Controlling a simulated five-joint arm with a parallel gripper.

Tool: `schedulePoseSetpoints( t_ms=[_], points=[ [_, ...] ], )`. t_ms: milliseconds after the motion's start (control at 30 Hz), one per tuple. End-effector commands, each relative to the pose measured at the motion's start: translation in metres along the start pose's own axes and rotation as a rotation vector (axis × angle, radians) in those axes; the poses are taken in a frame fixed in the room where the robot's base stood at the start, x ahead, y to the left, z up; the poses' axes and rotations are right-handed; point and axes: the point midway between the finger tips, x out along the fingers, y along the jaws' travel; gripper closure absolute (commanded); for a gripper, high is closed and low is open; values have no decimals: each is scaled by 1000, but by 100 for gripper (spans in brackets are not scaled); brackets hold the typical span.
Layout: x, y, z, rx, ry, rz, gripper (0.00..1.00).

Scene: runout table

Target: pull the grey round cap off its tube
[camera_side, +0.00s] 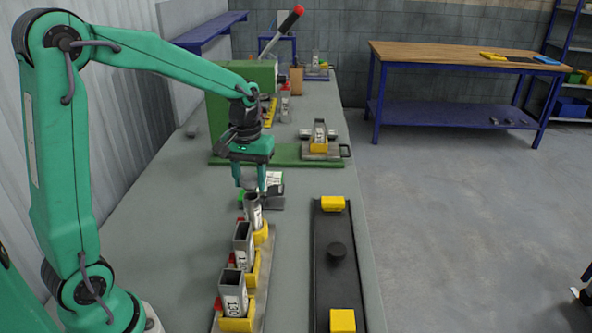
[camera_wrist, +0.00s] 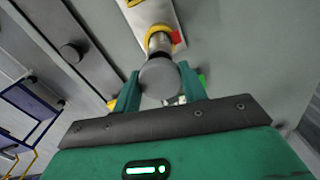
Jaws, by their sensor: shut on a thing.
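In the wrist view the grey round cap (camera_wrist: 160,79) sits between the two green fingers of my gripper (camera_wrist: 161,88), which is shut on it. Just beyond the cap is its tube (camera_wrist: 158,42), in a yellow holder (camera_wrist: 158,30). The cap lines up with the tube's end; I cannot tell whether there is a gap between them. In the side view my gripper (camera_side: 250,185) points down over the farthest tube (camera_side: 254,213) of a row, and the cap is hard to make out there.
Two open-topped square tubes (camera_side: 243,243) (camera_side: 233,292) stand nearer in yellow holders. To the right lies a dark tray (camera_side: 322,285) with a round dark piece (camera_side: 337,250) and yellow end blocks. A green press base (camera_side: 300,155) stands behind. Bare table lies left of the row.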

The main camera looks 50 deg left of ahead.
Motion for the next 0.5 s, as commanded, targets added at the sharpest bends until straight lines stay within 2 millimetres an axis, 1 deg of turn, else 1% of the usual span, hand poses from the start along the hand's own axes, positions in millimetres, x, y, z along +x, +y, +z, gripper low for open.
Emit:
schedulePoseSetpoints(
  t_ms=[500],
  points=[
    [-8, 0, 0, 0, 1, 1, 99]
  ],
)
